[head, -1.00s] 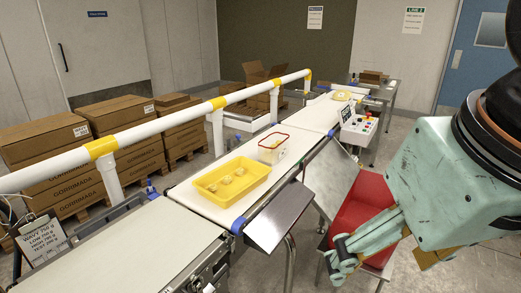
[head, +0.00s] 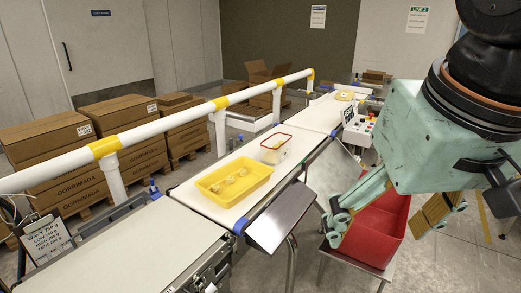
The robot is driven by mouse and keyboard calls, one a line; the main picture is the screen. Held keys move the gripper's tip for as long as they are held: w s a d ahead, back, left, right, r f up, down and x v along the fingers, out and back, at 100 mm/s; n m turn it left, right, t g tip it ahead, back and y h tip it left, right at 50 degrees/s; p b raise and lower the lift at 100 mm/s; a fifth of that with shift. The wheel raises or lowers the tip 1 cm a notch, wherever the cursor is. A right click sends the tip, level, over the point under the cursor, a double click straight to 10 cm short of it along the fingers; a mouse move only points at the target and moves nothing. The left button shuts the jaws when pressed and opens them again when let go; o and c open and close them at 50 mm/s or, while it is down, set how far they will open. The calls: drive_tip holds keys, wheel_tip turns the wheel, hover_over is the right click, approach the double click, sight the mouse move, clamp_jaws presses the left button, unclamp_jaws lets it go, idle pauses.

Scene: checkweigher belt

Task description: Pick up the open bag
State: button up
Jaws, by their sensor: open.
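My gripper (head: 378,229) is at the right of the head view, above and in front of a red bin (head: 377,238). Its teal fingers are spread apart and nothing shows between them. I cannot clearly make out an open bag. A small pale yellow item (head: 344,95) lies on the far part of the belt, too small to identify. A yellow tray (head: 213,192) on the near belt holds several small yellowish pieces. The bin's inside is largely hidden by my gripper.
A clear tub with a red rim (head: 275,148) stands behind the tray on the belt (head: 190,196). A white rail with yellow bands (head: 160,127) runs along the belt's left side. A sloped metal chute (head: 280,217) juts out beside the tray. Cartons (head: 116,112) are stacked at left.

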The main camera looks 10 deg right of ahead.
drive_tip(key=w+d+r+m+p, duration=0.15)
drive_tip(key=w+r, duration=0.25)
drive_tip(key=w, duration=0.7)
drive_tip(key=m+t+h+p, duration=0.1)
drive_tip(key=m+h+p, duration=0.4)
drive_tip(key=p, duration=0.7)
hover_over(272, 157)
drive_tip(key=w+a, duration=0.1)
drive_tip(key=w, duration=0.1)
wheel_tip(272, 157, down, 22)
drive_tip(key=y, duration=0.1)
drive_tip(key=shift+w+a+f+m, duration=0.1)
drive_tip(key=shift+w+f+m, duration=0.35)
drive_tip(key=shift+f, duration=0.15)
drive_tip(key=shift+f, duration=0.1)
drive_tip(key=shift+x, duration=4.25)
